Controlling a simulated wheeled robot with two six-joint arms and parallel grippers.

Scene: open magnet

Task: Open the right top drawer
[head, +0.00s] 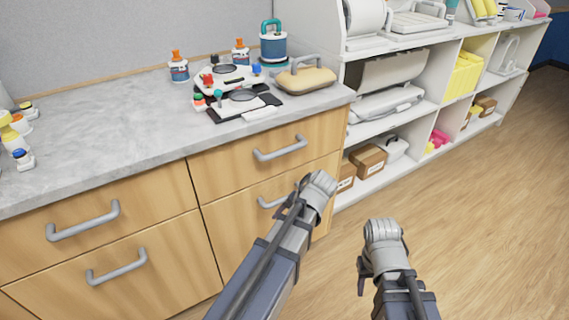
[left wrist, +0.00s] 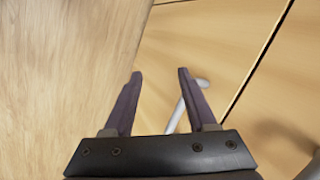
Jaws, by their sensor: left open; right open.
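The right top drawer (head: 225,162) has a light wood front and a grey bar handle (head: 280,149). Its front looks flush with the cabinet. My left gripper (head: 316,188) is below and to the right of that handle, in front of the lower right drawer (head: 235,215), and covers part of it. In the left wrist view my left gripper (left wrist: 159,75) is open with nothing between its fingers; a grey handle (left wrist: 190,98) shows beside and behind one finger, but I cannot tell which drawer's. My right gripper (head: 383,245) is over the floor, away from the cabinet; its fingertips are mostly hidden.
Left drawers with handles (head: 83,221) look closed. The grey countertop (head: 110,125) holds bottles, a blue jar (head: 273,45), a black tray with small parts and a tan case (head: 305,78). White shelves (head: 425,100) stand to the right. The wood floor (head: 490,200) is clear.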

